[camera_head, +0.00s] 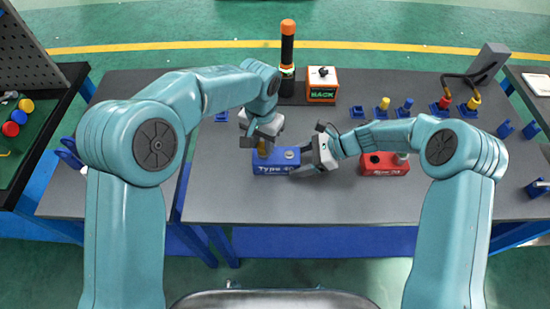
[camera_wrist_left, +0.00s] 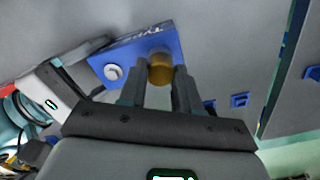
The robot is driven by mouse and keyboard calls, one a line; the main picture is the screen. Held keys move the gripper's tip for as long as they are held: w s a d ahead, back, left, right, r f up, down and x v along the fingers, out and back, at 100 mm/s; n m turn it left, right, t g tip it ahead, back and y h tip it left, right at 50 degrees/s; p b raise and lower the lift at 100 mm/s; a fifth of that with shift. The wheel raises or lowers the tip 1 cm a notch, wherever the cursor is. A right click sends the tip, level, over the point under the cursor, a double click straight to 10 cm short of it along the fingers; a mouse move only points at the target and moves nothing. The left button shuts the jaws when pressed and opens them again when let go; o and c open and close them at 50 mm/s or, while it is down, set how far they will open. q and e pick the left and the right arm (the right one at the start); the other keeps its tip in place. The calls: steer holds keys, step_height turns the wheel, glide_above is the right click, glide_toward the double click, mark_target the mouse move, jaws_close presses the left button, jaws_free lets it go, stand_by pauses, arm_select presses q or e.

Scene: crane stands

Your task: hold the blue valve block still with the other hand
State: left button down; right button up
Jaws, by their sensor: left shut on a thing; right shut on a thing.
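The blue valve block (camera_head: 272,169), lettered "Type 40", sits on the dark table; it also shows in the left wrist view (camera_wrist_left: 126,55). A brass-coloured round part (camera_wrist_left: 160,69) stands on it beside a pale round fitting (camera_wrist_left: 113,72). My left gripper (camera_head: 262,143) comes down from above and is shut on the brass part. My right gripper (camera_head: 304,161) is at the block's right end and is shut on the block. The right fingers' exact contact is partly hidden in the head view.
A red block (camera_head: 384,165) sits right of my right gripper. Behind are an orange-and-black post (camera_head: 287,50), an orange-and-white box (camera_head: 322,86) and several small blue holders with coloured parts (camera_head: 382,106). The table front (camera_head: 350,205) is clear.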

arm_select(q)
steer(key=n, duration=0.4)
steer(key=shift+r, duration=0.1)
steer(key=shift+n, duration=0.4)
steer(key=n, duration=0.3)
steer(key=shift+n, duration=0.4)
steer(key=shift+r, duration=2)
arm_select(e)
steer(key=o, duration=1.3)
steer(key=shift+o, duration=0.2)
steer(key=v, duration=1.2)
